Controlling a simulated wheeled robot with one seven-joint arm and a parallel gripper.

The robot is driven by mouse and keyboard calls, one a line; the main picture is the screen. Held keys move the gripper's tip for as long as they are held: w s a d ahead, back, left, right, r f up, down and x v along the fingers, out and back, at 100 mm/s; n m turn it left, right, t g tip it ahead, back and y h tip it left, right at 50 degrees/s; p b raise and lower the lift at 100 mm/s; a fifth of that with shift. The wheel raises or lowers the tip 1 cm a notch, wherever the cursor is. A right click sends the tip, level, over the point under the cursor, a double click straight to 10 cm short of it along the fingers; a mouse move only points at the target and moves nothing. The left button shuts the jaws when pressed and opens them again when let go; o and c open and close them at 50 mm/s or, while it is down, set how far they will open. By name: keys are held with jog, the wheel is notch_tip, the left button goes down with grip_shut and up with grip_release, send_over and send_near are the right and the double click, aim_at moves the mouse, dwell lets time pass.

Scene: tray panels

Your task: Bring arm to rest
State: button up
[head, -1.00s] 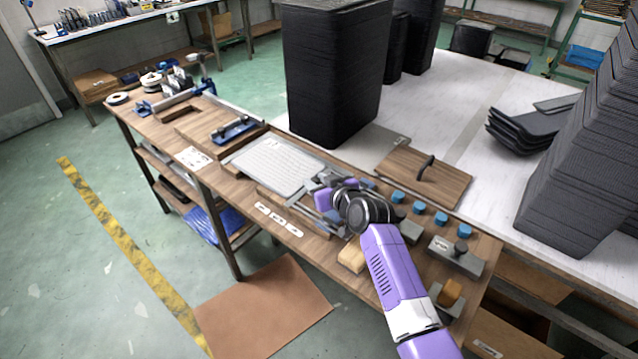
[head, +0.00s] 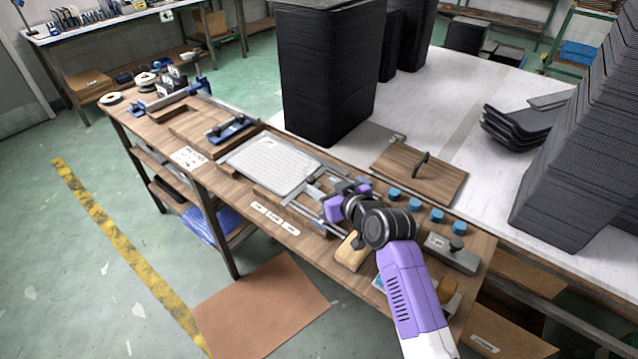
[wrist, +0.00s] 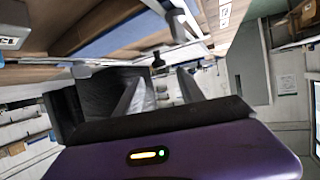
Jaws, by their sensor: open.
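My gripper (head: 322,190) is over the wooden workbench (head: 222,178), at the right end of a light grey panel (head: 270,163). My purple and white arm reaches in from the lower right. In the wrist view the two grey fingers (wrist: 157,95) stand apart with nothing between them. In the head view the fingertips are small and partly hidden by the purple wrist. Whether they touch the panel or the metal fixture beside it, I cannot tell.
Blue round knobs (head: 414,206) and a grey block with a knob (head: 451,251) stand close right of my wrist. A wooden board with a black handle (head: 419,172) lies behind. A tall black stack (head: 328,75) rises beyond the bench.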

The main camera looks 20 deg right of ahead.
jog(key=shift+s+d+r, duration=0.1)
jog(key=shift+s+r, duration=0.05)
jog(key=shift+s, duration=0.3)
jog(key=s+d+r+m+t+h, duration=0.2)
jog(key=s+d+r+t, duration=0.15)
jog(key=r, duration=0.25)
jog(key=s+a+f+g+h, duration=0.1)
jog(key=s, duration=4.7)
jog(key=shift+s+a+m+g, duration=0.3)
jog(key=shift+m+g, duration=0.05)
jog(key=shift+m, duration=0.05)
